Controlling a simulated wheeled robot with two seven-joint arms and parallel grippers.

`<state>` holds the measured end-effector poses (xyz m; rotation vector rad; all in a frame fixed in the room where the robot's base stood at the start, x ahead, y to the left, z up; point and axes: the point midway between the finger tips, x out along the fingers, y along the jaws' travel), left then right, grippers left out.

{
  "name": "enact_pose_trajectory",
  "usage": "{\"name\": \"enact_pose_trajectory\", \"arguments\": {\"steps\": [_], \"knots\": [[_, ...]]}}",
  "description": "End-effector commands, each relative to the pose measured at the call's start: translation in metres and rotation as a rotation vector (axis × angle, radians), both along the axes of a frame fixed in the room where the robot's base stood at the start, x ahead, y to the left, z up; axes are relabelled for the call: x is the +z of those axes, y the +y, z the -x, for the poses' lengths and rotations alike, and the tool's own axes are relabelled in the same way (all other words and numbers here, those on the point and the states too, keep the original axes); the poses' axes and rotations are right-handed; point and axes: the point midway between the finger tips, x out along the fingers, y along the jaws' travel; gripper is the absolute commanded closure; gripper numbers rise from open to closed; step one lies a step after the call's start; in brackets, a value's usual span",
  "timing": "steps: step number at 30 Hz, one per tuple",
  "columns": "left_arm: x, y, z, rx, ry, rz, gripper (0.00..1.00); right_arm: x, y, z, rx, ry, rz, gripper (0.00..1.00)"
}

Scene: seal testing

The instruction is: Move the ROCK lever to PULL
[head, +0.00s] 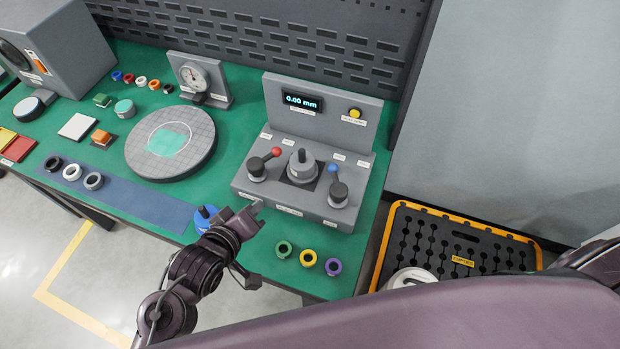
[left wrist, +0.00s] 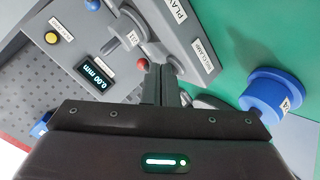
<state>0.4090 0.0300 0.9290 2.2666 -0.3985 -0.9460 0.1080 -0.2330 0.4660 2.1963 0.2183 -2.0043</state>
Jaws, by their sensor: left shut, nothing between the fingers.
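The grey control console (head: 285,207) has a red-knobbed lever (head: 257,169) at left, a grey centre knob (head: 301,166) and a blue-knobbed lever (head: 338,190) at right. I cannot read in the head view which label says ROCK. My left gripper (head: 254,209) is shut and empty, at the console's front left edge, below the red-knobbed lever. In the left wrist view its fingers (left wrist: 166,88) lie near the red knob (left wrist: 143,64) and a CLAMP label (left wrist: 203,54); contact is unclear. The blue knob (left wrist: 92,5) is farther off. My right gripper is out of view.
A blue knob-like part (head: 204,217) stands just left of my left gripper. Green, yellow and purple rings (head: 308,258) lie in front of the console. A round grey platform (head: 150,162) is left of it. A black tray with yellow rim (head: 539,248) is at right.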

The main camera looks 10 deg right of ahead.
Motion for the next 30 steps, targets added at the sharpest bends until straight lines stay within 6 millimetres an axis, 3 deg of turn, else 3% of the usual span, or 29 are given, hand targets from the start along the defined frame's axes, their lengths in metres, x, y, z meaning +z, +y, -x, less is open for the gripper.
{"name": "enact_pose_trajectory", "arguments": {"steps": [3, 7, 22, 30], "knots": [[0.016, -0.028, 0.008, -0.018, -0.002, 0.185, 1.0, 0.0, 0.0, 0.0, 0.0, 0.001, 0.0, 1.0], [0.028, -0.047, 0.016, -0.035, 0.015, 0.321, 1.0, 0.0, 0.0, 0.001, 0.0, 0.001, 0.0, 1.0], [0.034, -0.056, 0.02, -0.044, 0.029, 0.389, 1.0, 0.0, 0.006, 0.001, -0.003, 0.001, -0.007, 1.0], [0.027, -0.079, -0.003, -0.044, 0.028, 0.39, 1.0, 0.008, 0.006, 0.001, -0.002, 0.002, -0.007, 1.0]]}}
